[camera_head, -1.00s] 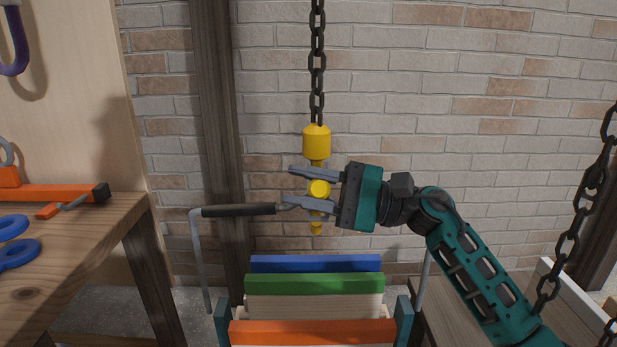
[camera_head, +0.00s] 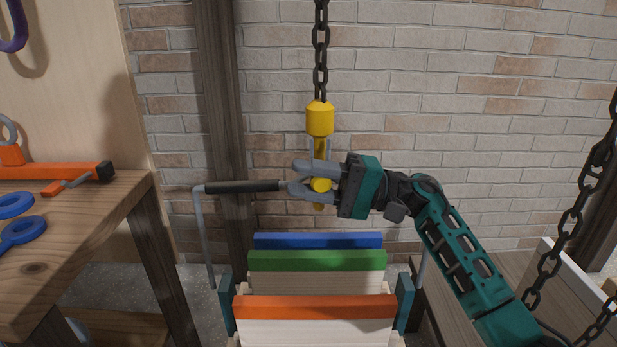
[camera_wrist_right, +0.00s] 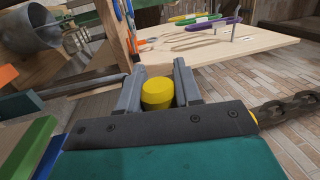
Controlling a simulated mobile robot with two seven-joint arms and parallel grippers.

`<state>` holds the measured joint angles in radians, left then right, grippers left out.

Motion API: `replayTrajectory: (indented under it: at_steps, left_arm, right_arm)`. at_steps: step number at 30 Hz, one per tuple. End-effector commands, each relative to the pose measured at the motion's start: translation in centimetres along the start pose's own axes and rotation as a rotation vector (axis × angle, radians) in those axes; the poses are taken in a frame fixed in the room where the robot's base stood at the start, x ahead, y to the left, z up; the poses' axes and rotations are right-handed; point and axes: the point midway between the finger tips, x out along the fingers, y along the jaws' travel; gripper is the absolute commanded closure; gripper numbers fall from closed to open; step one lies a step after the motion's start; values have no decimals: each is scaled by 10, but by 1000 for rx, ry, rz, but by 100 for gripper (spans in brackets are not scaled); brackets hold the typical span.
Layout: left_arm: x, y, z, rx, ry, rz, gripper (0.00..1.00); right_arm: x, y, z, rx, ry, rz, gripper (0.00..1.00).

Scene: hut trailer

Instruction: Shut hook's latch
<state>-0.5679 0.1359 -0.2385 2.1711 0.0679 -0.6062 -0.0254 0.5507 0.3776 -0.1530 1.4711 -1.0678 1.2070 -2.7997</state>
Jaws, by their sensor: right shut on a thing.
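The yellow hook (camera_head: 320,118) hangs upright on a dark chain in the middle of the head view. Its lower curve is partly hidden by my right gripper (camera_head: 297,177), which comes in from the right. The gripper's two grey fingers lie on either side of the hook's yellow round part, shut on it. In the right wrist view, the yellow part (camera_wrist_right: 158,93) sits between the two fingers (camera_wrist_right: 157,80). Thin grey upright pieces show beside the hook's shank above the fingers; I cannot tell if they are the latch or its state. My left gripper is not in view.
A black handle bar (camera_head: 243,187) on a grey frame ends at the fingertips, above a carrier of boards with blue, green and orange edges (camera_head: 315,307). A wooden workbench (camera_head: 90,225) with tools stands left. Another chain (camera_head: 575,205) hangs right. A brick wall is behind.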

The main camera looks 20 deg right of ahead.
Motion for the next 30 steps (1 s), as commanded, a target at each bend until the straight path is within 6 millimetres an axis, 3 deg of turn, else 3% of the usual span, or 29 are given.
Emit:
replayTrajectory:
  at_steps: [12, 13, 15, 24, 30]
  left_arm:
    - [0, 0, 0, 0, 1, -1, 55]
    - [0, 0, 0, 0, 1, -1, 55]
    - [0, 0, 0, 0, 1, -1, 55]
    - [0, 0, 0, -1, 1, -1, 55]
    - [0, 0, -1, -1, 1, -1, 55]
  right_arm:
    - [-1, -1, -2, -19, 4, 1, 100]
    - [-1, -1, -2, -18, 4, 1, 63]
    - [-1, -1, -2, -17, 3, 1, 57]
    - [-3, 0, -1, -13, 2, 1, 56]
    - [-32, 0, -2, -12, 6, 3, 56]
